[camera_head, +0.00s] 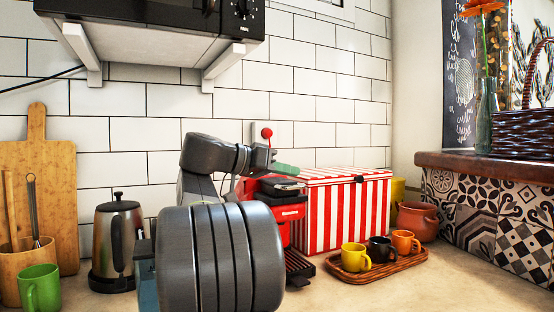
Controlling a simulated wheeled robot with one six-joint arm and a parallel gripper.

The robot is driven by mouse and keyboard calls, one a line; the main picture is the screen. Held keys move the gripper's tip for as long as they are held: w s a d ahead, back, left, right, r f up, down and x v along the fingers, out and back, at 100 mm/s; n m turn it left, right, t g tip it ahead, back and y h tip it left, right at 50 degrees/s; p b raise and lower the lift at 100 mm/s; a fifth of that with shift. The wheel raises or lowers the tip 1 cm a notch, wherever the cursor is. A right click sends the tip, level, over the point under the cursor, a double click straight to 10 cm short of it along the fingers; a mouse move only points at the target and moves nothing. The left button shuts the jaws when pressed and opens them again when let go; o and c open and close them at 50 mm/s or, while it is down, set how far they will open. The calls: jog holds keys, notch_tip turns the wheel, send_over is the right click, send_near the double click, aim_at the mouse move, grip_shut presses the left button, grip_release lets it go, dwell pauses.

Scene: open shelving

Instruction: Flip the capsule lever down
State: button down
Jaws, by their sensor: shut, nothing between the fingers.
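The red capsule machine (291,211) with a dark top stands on the counter, partly hidden behind my arm. A red ball knob (267,132) stands up above it on a short stem; it appears to be the lever, raised. The lever's lower part is hidden behind my wrist. My gripper (288,169), with green fingertips, is shut and empty. It points right over the machine's top, just below and to the right of the knob in the picture. I cannot tell whether it touches the lever or the machine.
A red-and-white striped box (345,212) stands right beside the machine. In front is a wooden tray (380,268) with yellow, black and orange cups. A kettle (118,240) and green mug (40,287) are at left. A microwave shelf (150,45) hangs above.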

aim_at(282, 187)
notch_tip(282, 187, up, 8)
jog(key=p, duration=0.2)
jog(key=shift+p, duration=0.35)
notch_tip(282, 187, down, 10)
jog(key=b, duration=0.4)
jog(key=shift+f, duration=0.15)
